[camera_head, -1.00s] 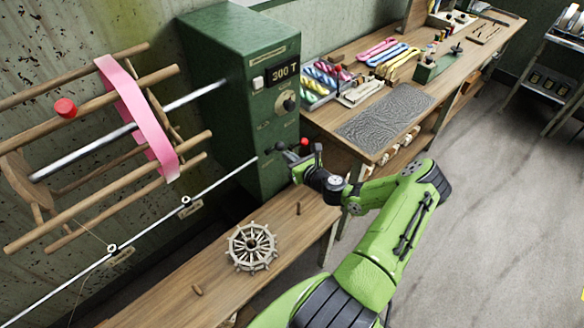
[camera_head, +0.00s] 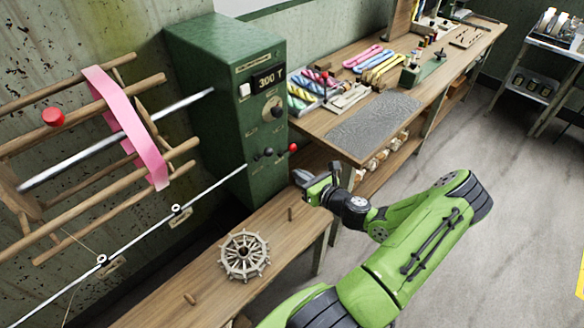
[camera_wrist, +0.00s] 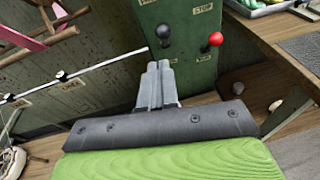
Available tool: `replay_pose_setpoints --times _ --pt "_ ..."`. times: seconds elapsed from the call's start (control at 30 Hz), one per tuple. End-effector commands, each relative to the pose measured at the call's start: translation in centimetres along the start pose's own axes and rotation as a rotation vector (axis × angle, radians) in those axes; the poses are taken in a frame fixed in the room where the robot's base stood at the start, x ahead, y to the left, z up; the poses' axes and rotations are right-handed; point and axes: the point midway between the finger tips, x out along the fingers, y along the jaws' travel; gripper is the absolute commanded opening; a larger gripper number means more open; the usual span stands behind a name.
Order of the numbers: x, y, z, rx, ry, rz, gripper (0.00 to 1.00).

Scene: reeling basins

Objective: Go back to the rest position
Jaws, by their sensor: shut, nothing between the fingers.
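My gripper (camera_head: 305,178) is shut and empty in the head view. It is held in the air beside the lower right side of the green machine cabinet (camera_head: 235,110), clear of its levers. In the wrist view my gripper's closed fingers (camera_wrist: 158,84) point toward the cabinet front (camera_wrist: 185,65). A black-knobbed lever (camera_wrist: 163,32) and a red-knobbed lever (camera_wrist: 215,39) stand beyond the fingertips, apart from them. In the head view the red knob (camera_head: 292,147) is just above my gripper.
A wooden reel with a pink skein (camera_head: 128,128) is at left. A spoked wheel (camera_head: 244,255) and pegs lie on the low bench (camera_head: 215,292). The workbench (camera_head: 345,148) holds a grey mat (camera_head: 372,125) and coloured skeins.

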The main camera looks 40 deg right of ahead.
Motion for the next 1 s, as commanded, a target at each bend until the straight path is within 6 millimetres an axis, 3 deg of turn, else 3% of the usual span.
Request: replay_pose_setpoints --times 0.27,0.37,0.5,0.67,0.87,1.0 --pt "0.1 0.2 0.0 -0.009 0.003 0.006 0.0" --pt "0.8 2.4 0.5 -0.138 0.047 0.094 0.0" --pt "1.6 9.5 1.3 -0.59 0.172 0.395 0.0" --pt "-0.3 16.6 2.2 -1.177 0.275 0.766 0.0" --pt "-5.3 22.3 5.6 -1.869 0.311 1.129 0.0" --pt "-10.1 25.2 9.1 -2.292 0.279 1.282 0.0"
